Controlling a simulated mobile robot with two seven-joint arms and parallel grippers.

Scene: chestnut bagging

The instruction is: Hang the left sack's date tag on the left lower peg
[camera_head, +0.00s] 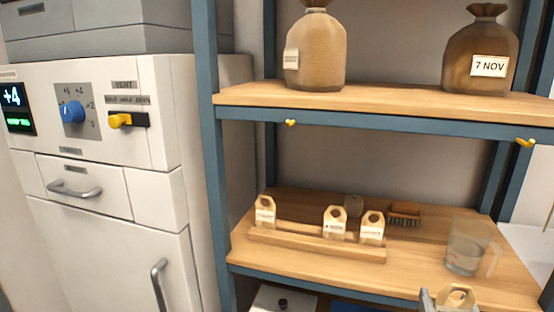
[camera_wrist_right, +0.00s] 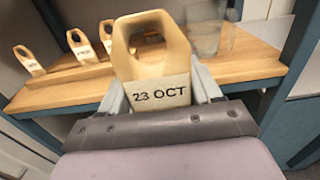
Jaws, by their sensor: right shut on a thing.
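My right gripper (camera_head: 440,299) is at the bottom right of the head view, in front of the lower shelf. It is shut on a tan date tag with a loop at the top (camera_head: 458,293). In the right wrist view the tag (camera_wrist_right: 160,92) stands upright between the fingers and reads "23 OCT". The left sack (camera_head: 316,52) stands on the upper shelf with a small pale label on its left side. A small yellow left peg (camera_head: 290,122) sticks out of the blue rail below it, bare and well up and left of the gripper. My left gripper is out of view.
The right sack (camera_head: 481,55) reads "7 NOV", above another bare yellow peg (camera_head: 525,143). A wooden rack (camera_head: 315,247) with three tags, a brush (camera_head: 405,213) and a clear jug (camera_head: 465,252) occupy the lower shelf (camera_head: 410,275). A blue post (camera_head: 207,150) borders the shelves at left.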

